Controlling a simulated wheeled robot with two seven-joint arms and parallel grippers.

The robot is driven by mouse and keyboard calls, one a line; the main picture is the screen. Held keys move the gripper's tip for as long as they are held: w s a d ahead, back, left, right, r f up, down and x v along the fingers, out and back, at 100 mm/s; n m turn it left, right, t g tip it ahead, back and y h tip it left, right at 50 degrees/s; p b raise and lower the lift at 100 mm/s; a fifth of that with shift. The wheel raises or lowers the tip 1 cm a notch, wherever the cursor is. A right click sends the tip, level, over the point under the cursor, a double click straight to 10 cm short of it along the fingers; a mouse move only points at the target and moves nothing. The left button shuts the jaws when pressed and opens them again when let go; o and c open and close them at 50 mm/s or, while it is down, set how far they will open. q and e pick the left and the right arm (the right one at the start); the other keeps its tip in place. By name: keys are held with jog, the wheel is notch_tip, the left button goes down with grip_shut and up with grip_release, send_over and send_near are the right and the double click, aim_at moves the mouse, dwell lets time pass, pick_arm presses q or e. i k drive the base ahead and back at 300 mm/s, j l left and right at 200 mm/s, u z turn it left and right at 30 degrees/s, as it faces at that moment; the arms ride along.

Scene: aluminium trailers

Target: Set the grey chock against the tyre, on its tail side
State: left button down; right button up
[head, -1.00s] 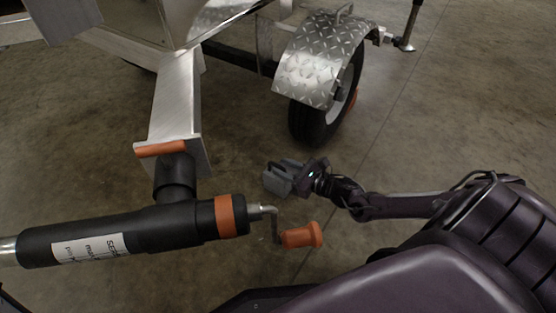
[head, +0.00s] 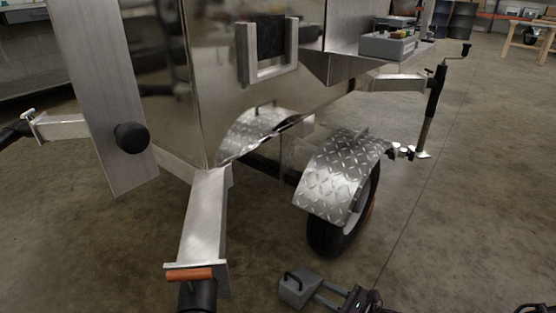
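The grey chock (head: 298,287), a block with a black handle, sits on the floor at bottom centre. It is in front of the tyre (head: 338,238), apart from it, with bare floor between. The tyre is under a diamond-plate fender (head: 340,180), which hides its top. My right gripper (head: 318,291) comes in from the lower right. Its two grey fingers are spread, with their tips at the chock's right edge; I see no grip on the chock. My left gripper is not in view.
A trailer beam with an orange strip (head: 190,274) juts out left of the chock. An orange piece (head: 371,210) shows behind the tyre. A jack leg (head: 430,115) stands at the right. A grey box (head: 388,45) is on the trailer ledge. Floor right of the tyre is clear.

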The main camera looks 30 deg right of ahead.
aim_at(302, 276)
jog(key=k, duration=1)
